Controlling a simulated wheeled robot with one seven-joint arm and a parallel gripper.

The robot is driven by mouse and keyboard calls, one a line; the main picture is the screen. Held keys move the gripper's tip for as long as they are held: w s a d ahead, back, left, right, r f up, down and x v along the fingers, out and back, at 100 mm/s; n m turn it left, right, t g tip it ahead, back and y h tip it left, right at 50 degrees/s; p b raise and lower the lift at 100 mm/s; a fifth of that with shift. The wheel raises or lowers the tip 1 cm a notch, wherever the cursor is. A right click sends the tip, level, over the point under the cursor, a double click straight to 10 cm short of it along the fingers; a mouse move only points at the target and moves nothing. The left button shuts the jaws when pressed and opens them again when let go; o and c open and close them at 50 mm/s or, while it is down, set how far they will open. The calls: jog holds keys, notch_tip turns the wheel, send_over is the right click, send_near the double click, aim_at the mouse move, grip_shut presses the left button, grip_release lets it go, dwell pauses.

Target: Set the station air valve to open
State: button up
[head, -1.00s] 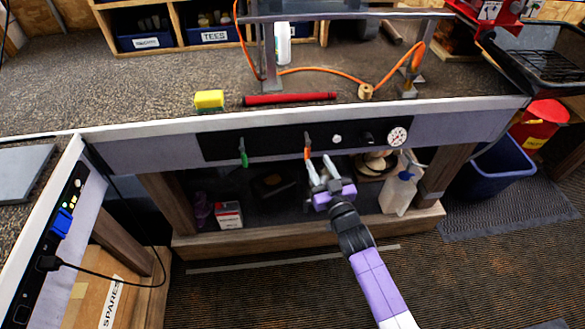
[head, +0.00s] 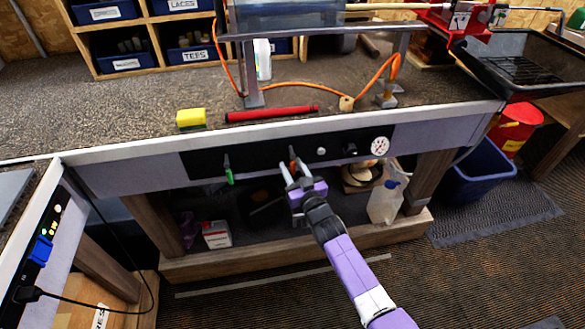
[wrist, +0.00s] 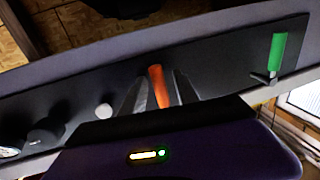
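The black panel (head: 265,160) on the bench front carries a green-handled lever (head: 228,172) and an orange-handled lever (head: 292,153); no label for either is readable. Both handles hang down in the head view. My gripper (head: 291,168) is at the orange lever, its pale fingers partly covering it. In the wrist view, the orange handle (wrist: 158,86) stands between my two dark fingers, with narrow gaps at its sides. The gripper looks open around it. The green handle (wrist: 278,52) is off to the right there, apart from my fingers.
The panel also has a white button (head: 321,151), a black knob (head: 350,148) and a pressure gauge (head: 380,146). A blue bin (head: 480,172) stands at right.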

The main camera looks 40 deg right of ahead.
grip_shut()
dwell(1.4)
